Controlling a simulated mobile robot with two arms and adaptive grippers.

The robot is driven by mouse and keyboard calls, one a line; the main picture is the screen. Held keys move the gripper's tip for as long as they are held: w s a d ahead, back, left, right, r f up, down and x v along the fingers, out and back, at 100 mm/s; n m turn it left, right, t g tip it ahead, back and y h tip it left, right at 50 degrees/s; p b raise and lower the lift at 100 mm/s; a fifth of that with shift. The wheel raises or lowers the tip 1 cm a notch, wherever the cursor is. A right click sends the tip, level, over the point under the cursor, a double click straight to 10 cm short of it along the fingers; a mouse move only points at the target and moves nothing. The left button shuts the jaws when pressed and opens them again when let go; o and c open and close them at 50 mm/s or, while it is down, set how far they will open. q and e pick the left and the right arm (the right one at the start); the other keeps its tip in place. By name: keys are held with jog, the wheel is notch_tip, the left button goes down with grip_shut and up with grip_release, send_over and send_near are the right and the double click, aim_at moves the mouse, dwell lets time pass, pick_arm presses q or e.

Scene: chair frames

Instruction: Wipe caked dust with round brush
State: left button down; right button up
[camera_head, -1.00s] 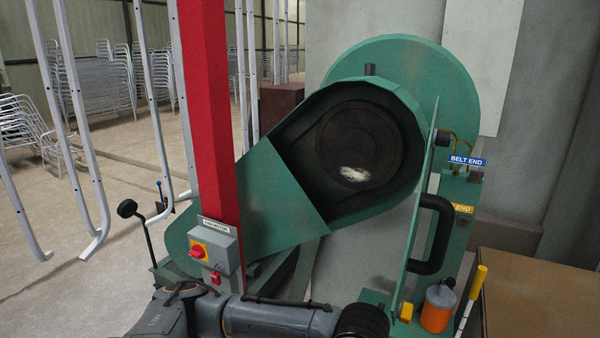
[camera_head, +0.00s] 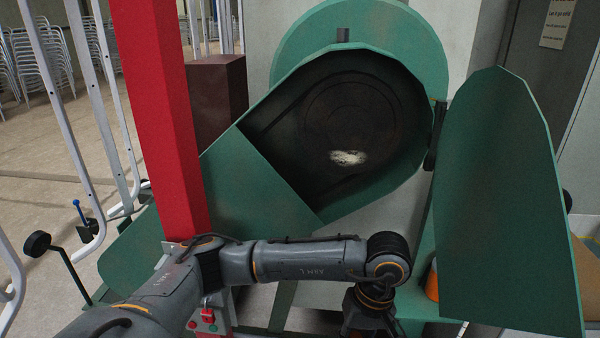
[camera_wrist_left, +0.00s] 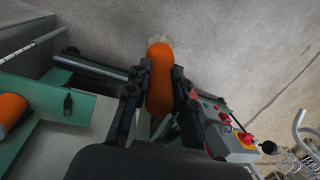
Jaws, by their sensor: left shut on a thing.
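A pale patch of caked dust (camera_head: 348,157) sits on the lower part of the dark round pulley (camera_head: 352,115) inside the open green belt housing (camera_head: 268,185). My left gripper (camera_wrist_left: 160,88) is shut on the orange handle of the round brush (camera_wrist_left: 160,75) in the left wrist view. The pale bristle end shows beyond the fingers. In the head view my left arm crosses in front of the housing, below the dust and apart from it. There the wrist points down and the brush is hidden or out of frame. My right gripper is not in view.
The green cover (camera_head: 498,195) stands open to the right of the housing. A red post (camera_head: 160,115) rises at the left, near a grey switch box (camera_wrist_left: 232,140). An orange container (camera_head: 432,281) shows partly behind the cover. White metal frames (camera_head: 97,110) hang at the left.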

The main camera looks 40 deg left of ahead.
pick_arm(q)
jog(key=w+a+r+n+t+h+p, duration=0.1)
jog(key=w+a+r+n+h+p, duration=0.15)
jog(key=w+r+n+h, duration=0.65)
jog(key=w+a+r+n+t+h+p, duration=0.15)
jog(key=w+a+n, duration=0.35)
jog(key=n, duration=1)
jog(key=w+a+r+n+t+y, duration=0.2)
jog(key=w+a+n+t+y, duration=0.1)
jog(key=a+n, duration=0.3)
jog(key=w+a+r+n+t+y+p, duration=0.1)
jog(key=w+a+r+n+t+y, duration=0.2)
jog(key=a, duration=0.6)
jog(key=w+a+r+n+t+y, duration=0.3)
jog(key=w+a+n+t, duration=0.2)
jog(key=a+n+t, duration=0.3)
jog(key=shift+w+n+y, duration=0.15)
jog(key=shift+n+y, duration=0.15)
jog(key=shift+y, duration=0.05)
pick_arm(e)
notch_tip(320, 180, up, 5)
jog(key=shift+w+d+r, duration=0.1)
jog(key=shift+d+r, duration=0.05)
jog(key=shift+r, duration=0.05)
pick_arm(q)
jog(key=shift+w+a, duration=0.1)
jog(key=shift+a, duration=0.05)
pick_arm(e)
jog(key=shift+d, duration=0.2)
